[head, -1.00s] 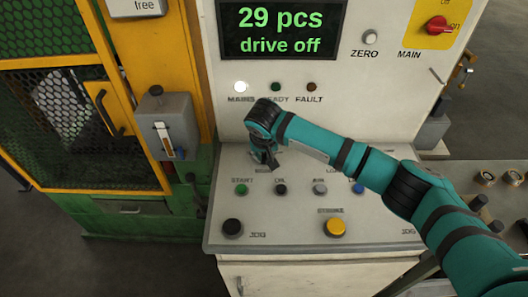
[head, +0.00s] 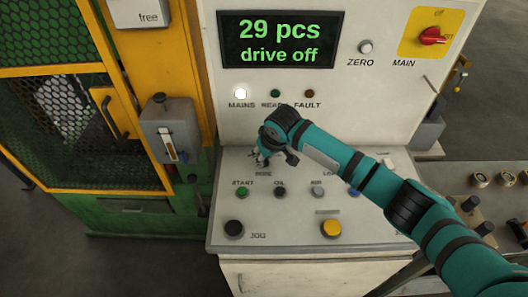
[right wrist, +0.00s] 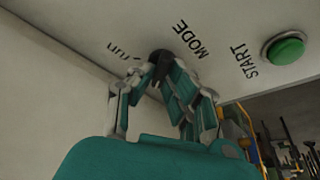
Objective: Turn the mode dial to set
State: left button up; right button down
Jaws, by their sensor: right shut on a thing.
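The mode dial (right wrist: 158,60) is a small black knob on the pale console, beside the printed MODE label in the right wrist view. A "run" marking sits near it; the set marking cannot be made out. My right gripper (right wrist: 157,82) has its fingers closed around the dial. In the head view the right gripper (head: 262,158) is at the console's back left, just above the MODE label, and it hides the dial there. My left gripper is in neither view.
A green START button (head: 242,191), a black OIL button (head: 280,192) and a yellow button (head: 331,228) lie in front of the gripper. The upright panel's display (head: 278,39) reads "29 pcs, drive off". A lever box (head: 170,128) stands left.

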jog(key=shift+d+n+g+y, duration=0.1)
jog(key=shift+n+g+y, duration=0.3)
jog(key=shift+n, duration=1.1)
jog(key=c, duration=1.3)
grip_release()
jog(key=shift+c, duration=0.2)
jog(key=shift+r, duration=0.1)
jog(key=v, duration=1.1)
jog(key=shift+s+d+r, duration=0.2)
jog(key=shift+d+r, duration=0.05)
jog(key=shift+r, duration=0.05)
